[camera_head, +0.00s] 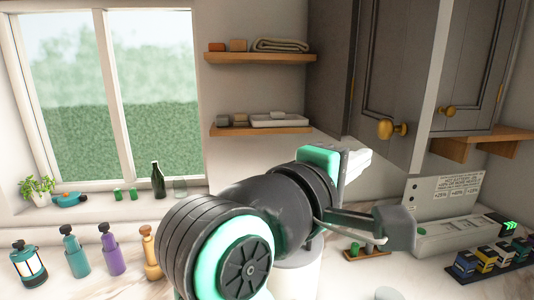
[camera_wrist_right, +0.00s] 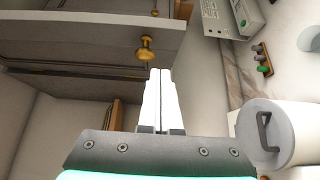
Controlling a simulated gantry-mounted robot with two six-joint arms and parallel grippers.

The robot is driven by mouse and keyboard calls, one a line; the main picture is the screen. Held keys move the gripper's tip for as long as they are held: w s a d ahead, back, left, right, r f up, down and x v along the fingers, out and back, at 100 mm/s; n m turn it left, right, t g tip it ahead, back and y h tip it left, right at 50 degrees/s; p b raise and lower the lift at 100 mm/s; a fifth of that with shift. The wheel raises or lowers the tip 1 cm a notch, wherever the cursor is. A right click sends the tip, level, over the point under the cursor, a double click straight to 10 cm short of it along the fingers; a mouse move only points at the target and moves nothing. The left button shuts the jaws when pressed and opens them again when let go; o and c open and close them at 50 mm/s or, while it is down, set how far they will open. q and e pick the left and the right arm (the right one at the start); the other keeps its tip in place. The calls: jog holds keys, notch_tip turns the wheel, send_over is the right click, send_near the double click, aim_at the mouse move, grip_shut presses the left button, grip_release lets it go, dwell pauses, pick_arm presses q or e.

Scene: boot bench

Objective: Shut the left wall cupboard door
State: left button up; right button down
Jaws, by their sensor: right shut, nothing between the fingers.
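The left wall cupboard door (camera_head: 388,75) is a grey panel with a brass knob (camera_head: 392,130). It stands ajar, its pale free edge jutting out from the cupboard toward me. In the right wrist view the knob (camera_wrist_right: 146,50) lies just beyond my fingertips. My right gripper (camera_head: 364,162) is shut and empty, below and left of the knob in the head view. The fingers show side by side in the right wrist view (camera_wrist_right: 160,75). They look apart from the knob; contact with the door cannot be told. My left gripper is out of view.
The neighbouring door (camera_head: 480,65) has its own brass knob (camera_head: 448,111). Wooden shelves (camera_head: 260,58) hang left of the cupboard. My right arm hides the middle counter.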

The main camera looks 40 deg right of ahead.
jog(key=p, duration=0.2)
send_near(405, 147)
jog(key=w+d, duration=0.3)
jog(key=shift+s+d+r+p, duration=0.1)
jog(key=shift+s+d+p, duration=0.35)
jog(key=shift+s+d, duration=0.8)
jog(key=shift+d, duration=0.2)
